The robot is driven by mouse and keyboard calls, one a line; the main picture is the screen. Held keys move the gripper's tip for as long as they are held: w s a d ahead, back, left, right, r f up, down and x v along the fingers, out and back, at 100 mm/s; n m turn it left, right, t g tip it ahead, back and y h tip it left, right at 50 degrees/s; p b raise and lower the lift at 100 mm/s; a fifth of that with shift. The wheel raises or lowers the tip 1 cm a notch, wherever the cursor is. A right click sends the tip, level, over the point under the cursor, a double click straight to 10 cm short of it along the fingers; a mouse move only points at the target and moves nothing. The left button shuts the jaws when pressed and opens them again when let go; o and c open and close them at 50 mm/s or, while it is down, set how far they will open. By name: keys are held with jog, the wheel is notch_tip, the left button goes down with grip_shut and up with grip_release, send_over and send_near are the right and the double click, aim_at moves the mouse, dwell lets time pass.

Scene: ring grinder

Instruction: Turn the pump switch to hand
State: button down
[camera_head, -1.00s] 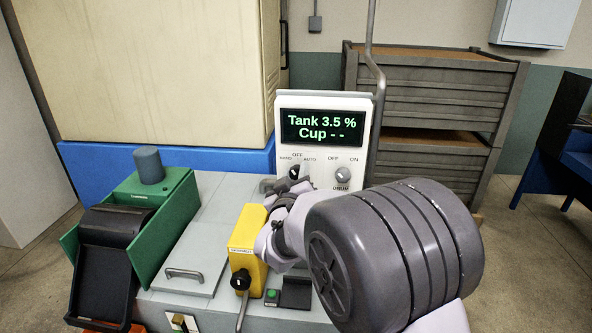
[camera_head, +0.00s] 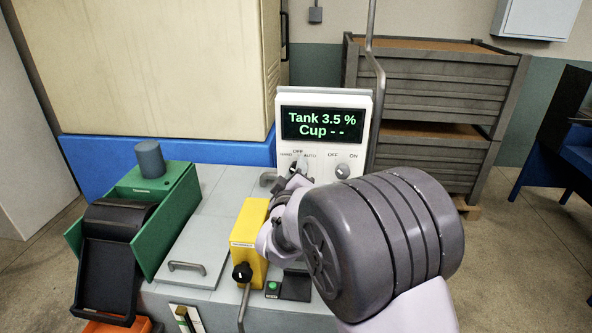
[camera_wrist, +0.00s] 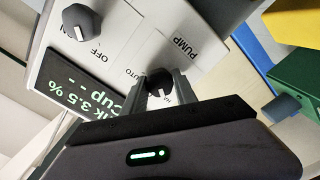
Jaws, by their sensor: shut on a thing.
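The pump switch is a black knob on the white control panel (camera_head: 322,100), under the labels HAND, OFF and AUTO. In the wrist view the knob (camera_wrist: 160,82) sits between the two fingers of my gripper (camera_wrist: 161,92), which is shut on it. The PUMP label is beside it; AUTO shows, and the HAND label is partly covered by a finger. In the head view my gripper (camera_head: 295,180) reaches the knob from below and partly hides it. I cannot tell for sure which position the knob points to.
The drum knob (camera_head: 342,171), marked OFF and ON, is just right of the pump switch. The display reads Tank 3.5 % and Cup - -. A yellow box (camera_head: 249,235) with a black knob stands below, left of my arm. A green bin (camera_head: 165,215) is farther left.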

jog(key=c, duration=1)
grip_release()
jog(key=shift+o, duration=0.2)
jog(key=s+p, duration=0.1)
jog(key=s, duration=1.6)
jog(key=shift+s+a+p, duration=0.2)
jog(key=shift+a+p, duration=0.05)
jog(key=shift+p, duration=0.05)
